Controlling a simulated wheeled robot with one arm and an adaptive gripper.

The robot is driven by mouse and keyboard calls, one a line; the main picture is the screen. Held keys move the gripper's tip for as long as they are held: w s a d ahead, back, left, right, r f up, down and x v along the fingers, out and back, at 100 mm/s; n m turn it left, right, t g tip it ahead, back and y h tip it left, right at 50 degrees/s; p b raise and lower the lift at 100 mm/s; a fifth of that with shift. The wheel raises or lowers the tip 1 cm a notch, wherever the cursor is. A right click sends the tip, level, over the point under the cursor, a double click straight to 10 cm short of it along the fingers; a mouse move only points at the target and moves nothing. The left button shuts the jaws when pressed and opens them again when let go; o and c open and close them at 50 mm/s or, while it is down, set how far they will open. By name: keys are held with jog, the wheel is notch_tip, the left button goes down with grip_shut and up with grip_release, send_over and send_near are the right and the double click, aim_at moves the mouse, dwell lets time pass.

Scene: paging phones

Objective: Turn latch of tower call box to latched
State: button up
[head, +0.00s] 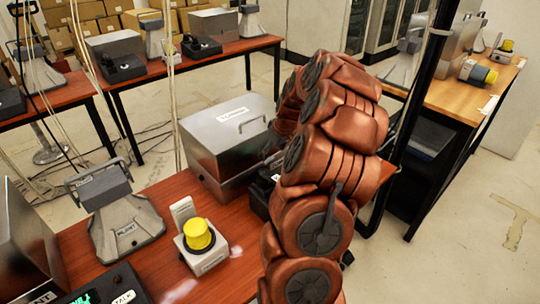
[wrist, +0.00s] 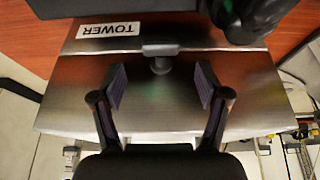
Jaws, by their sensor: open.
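In the wrist view, a brushed-metal box labelled TOWER (wrist: 70,85) fills the middle. Its latch (wrist: 160,58) is a small grey piece with a rounded knob, at the seam below the label. My gripper (wrist: 160,86) is open, with one finger on each side of the knob and apart from it. Whether the latch is turned cannot be told. In the head view, my arm stands in front of a metal box (head: 215,150) on the red-brown table; its label is too small to read surely. My gripper is hidden there behind the arm.
A yellow-button unit (head: 198,236) and a grey stand (head: 120,225) are on the near table (head: 245,275). A dark object (wrist: 250,15) lies close above the box in the wrist view. A black post (head: 425,110) rises right of my arm. Other tables hold more boxes.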

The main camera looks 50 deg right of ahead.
aim_at(269, 159)
jog(key=shift+p+x, duration=0.6)
jog(key=shift+x, duration=1.55)
jog(key=c, duration=1.2)
